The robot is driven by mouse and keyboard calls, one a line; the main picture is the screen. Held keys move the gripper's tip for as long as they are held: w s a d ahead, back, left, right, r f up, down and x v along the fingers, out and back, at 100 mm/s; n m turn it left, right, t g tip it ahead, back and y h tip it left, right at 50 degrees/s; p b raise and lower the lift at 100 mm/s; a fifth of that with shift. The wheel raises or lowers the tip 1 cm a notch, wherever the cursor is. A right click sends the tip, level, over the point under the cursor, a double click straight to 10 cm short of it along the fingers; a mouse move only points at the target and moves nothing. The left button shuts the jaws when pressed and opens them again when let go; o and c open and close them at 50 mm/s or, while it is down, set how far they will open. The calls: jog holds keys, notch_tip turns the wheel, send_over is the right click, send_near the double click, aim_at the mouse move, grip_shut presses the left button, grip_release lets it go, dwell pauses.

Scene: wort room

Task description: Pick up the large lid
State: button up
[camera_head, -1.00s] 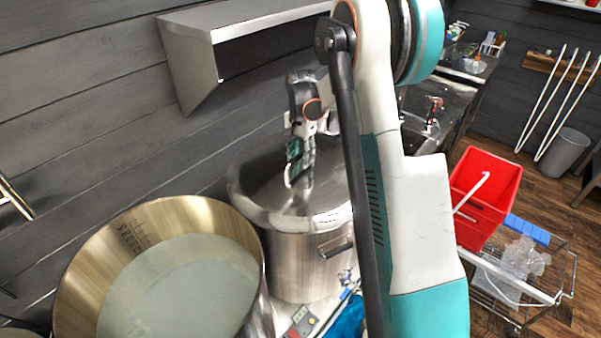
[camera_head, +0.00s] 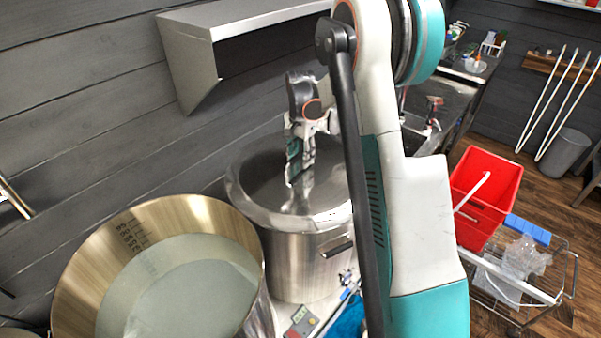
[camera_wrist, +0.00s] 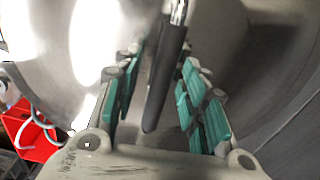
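The large lid (camera_head: 258,188) is a shiny round metal disc lying on the steel pot (camera_head: 290,262) at the centre of the head view. Its surface (camera_wrist: 45,35) fills much of the wrist view. A dark bar-shaped handle (camera_wrist: 165,80) stands out from the lid. My gripper (camera_head: 297,172) is over the lid, pointing down at its middle. In the wrist view my gripper (camera_wrist: 160,68) is open, with teal finger pads on both sides of the handle. Gaps show between the handle and the pads. My arm hides the right side of the pot in the head view.
A large open kettle (camera_head: 75,290) with pale contents stands close at the left. A metal hood (camera_head: 190,65) juts from the wall above and behind. A red bin (camera_head: 480,195) and a wire cart (camera_head: 545,290) are at the right. Small items lie in front of the pot.

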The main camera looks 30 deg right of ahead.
grip_shut()
jog(key=shift+r, duration=0.1)
dwell(0.3)
